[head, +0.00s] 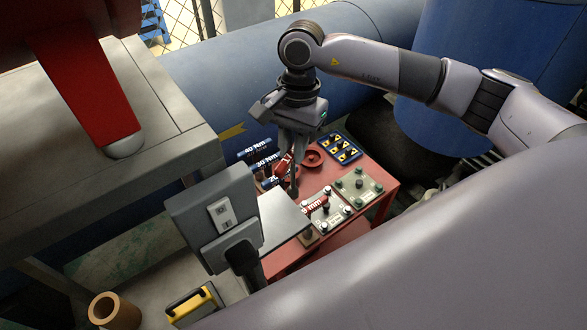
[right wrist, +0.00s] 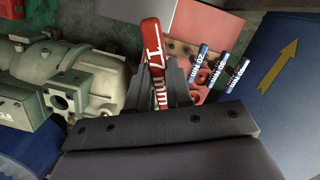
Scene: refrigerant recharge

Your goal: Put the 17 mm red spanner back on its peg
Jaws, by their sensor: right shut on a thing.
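The red spanner marked 17 mm (right wrist: 153,62) is between the fingers of my right gripper (right wrist: 168,85) in the right wrist view. Its labelled handle sticks out past the fingers. In the head view my right gripper (head: 291,172) is shut on this red spanner (head: 283,164), above the back left of the red bench (head: 376,184). I cannot make out the spanner's peg. My left gripper is not in view.
A grey panel with a socket (head: 218,214) stands in front.

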